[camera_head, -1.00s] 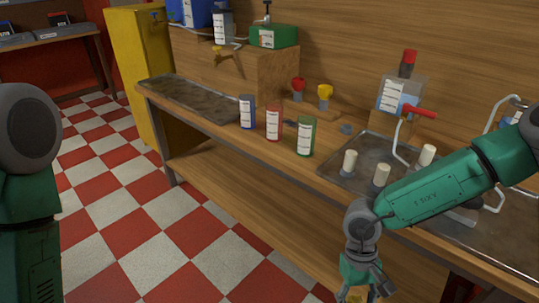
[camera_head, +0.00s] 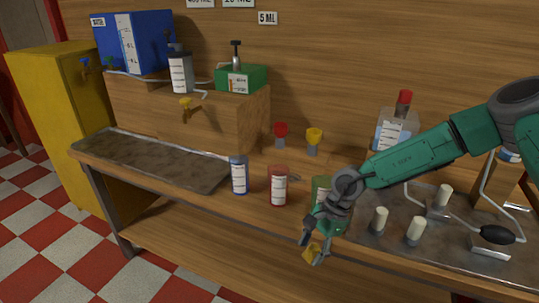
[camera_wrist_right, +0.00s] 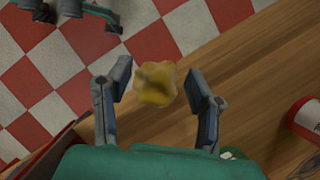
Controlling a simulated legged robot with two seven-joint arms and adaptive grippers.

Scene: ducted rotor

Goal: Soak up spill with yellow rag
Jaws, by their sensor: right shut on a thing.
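My right gripper (camera_head: 312,250) is shut on the yellow rag (camera_head: 311,254), held in front of the bench's front edge, below the green-labelled bottle. In the right wrist view the rag (camera_wrist_right: 155,83) is a blurred, crumpled lump between the two fingers, with floor and the bench edge beyond it. My left gripper is not in the head view. Green and grey parts that look like my left gripper (camera_wrist_right: 85,12) are cut off at the top left of the right wrist view; whether it is open is unclear. I cannot make out a clear spill.
A blue (camera_head: 239,175), a red (camera_head: 278,187) and a green bottle (camera_head: 320,190) stand near the bench's front edge. A dark stained tray (camera_head: 150,160) lies at left. Another tray with pale-topped posts (camera_head: 415,232) is at right. The lower shelf (camera_head: 220,250) looks clear.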

